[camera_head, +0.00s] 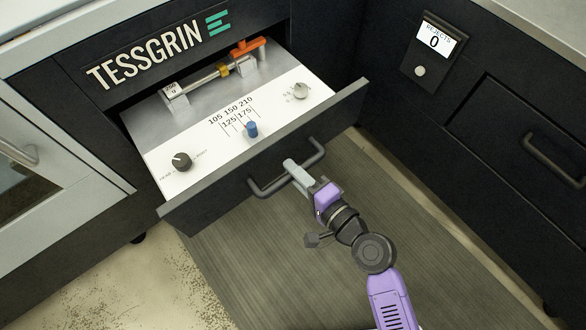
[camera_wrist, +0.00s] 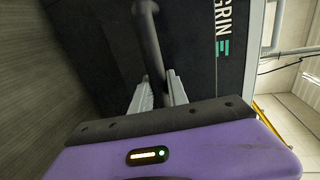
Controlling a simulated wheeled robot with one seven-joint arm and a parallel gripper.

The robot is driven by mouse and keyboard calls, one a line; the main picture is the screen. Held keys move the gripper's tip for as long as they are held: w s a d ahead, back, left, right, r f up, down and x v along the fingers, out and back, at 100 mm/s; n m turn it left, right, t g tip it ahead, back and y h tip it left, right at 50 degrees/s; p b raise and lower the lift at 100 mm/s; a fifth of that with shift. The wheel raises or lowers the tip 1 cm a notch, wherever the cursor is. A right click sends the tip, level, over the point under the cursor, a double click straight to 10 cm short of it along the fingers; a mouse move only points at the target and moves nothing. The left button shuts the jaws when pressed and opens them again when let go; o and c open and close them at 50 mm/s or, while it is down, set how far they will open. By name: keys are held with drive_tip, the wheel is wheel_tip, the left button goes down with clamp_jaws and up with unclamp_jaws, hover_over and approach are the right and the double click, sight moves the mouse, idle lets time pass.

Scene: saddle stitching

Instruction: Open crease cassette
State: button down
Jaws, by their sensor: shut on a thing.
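The crease cassette is a dark-fronted drawer (camera_head: 215,168) under the TESSGRIN sign, and it stands pulled out. Its white and metal deck (camera_head: 200,130) shows a dark knob (camera_head: 181,161), a blue slider (camera_head: 251,129) at a printed scale, a pale dial (camera_head: 300,90) and a rod with an orange lever (camera_head: 248,47). A dark bar handle (camera_head: 265,186) is on the drawer front. My gripper (camera_head: 292,168) is shut on this handle near its middle. In the wrist view the handle (camera_wrist: 149,45) runs between the two grey fingers (camera_wrist: 158,92).
A dark cabinet on the right has a reject counter reading 0 (camera_head: 433,40) and another drawer with a bar handle (camera_head: 553,160). A glass-fronted door (camera_head: 40,165) is at the left. A grey mat (camera_head: 270,265) covers the floor before the drawer.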

drive_tip(key=c, duration=1.3)
unclamp_jaws()
drive_tip(key=v, duration=0.7)
drive_tip(key=shift+s+d, duration=0.25)
drive_tip(key=shift+s, duration=0.05)
